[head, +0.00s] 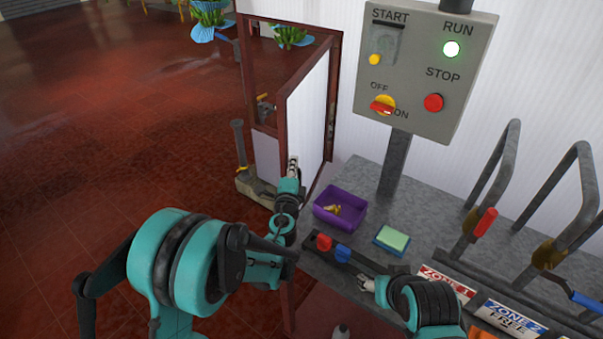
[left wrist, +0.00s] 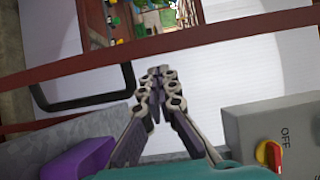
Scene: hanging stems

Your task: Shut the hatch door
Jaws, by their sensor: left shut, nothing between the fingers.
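The hatch door (head: 308,100) is a white panel with a dark red-brown edge, standing open at an angle from its red-brown frame (head: 248,65). My left gripper (head: 293,163) is shut and empty at the door's lower near part; whether it touches cannot be told. In the left wrist view the shut fingers (left wrist: 157,80) point toward a white panel (left wrist: 220,75) with red-brown bars. A black bar handle (left wrist: 85,103) shows left of the fingers. My right gripper (head: 366,283) is small and partly hidden by its arm, low over the bench.
A control box (head: 425,70) stands on a post behind. Red floor lies free at left.

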